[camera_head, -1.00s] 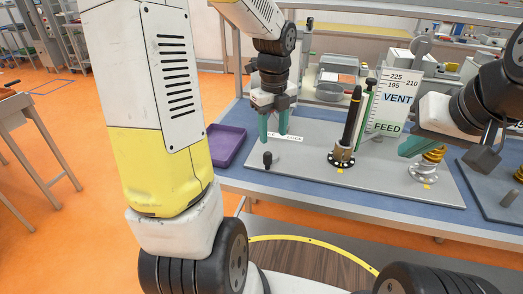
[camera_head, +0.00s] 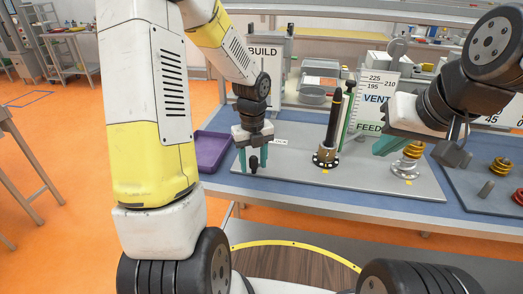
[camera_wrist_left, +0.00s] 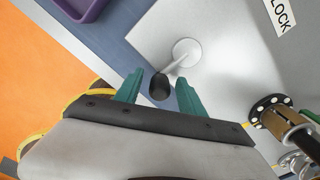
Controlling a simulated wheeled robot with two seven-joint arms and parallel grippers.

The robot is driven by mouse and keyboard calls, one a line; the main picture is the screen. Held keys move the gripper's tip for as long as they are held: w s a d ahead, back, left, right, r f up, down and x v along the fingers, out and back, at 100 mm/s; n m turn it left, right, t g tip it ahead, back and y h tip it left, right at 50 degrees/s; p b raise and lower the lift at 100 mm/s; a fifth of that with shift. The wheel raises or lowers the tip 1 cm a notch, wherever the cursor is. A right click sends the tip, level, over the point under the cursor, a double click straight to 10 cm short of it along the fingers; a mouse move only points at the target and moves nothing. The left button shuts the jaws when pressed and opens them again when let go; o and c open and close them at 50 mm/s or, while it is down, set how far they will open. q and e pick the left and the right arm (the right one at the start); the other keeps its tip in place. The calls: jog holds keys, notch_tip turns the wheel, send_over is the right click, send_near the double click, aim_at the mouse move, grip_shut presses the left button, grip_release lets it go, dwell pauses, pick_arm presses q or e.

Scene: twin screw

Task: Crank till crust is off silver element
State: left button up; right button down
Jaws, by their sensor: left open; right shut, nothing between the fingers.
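The crank's black knob (camera_head: 253,169) stands at the left of the grey plate (camera_head: 300,182). In the left wrist view, the knob (camera_wrist_left: 159,87) sits on a silver arm from a round pale hub (camera_wrist_left: 187,51). My left gripper (camera_head: 253,157) is open, pointing down, with its teal fingers (camera_wrist_left: 159,82) on either side of the knob, apart from it. A silver flanged piece (camera_head: 405,168) with gold coils (camera_head: 413,151) stands at the plate's right. My right gripper (camera_head: 385,147) is shut and empty, just left of the coils. Which part is the crust I cannot tell.
A purple tray (camera_head: 212,150) lies left of the plate. Another board (camera_head: 480,190) with coils and a peg is at the right.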

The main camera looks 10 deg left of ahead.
pick_arm(q)
jog(key=shift+c, duration=0.5)
grip_shut()
jog(key=shift+d, duration=0.1)
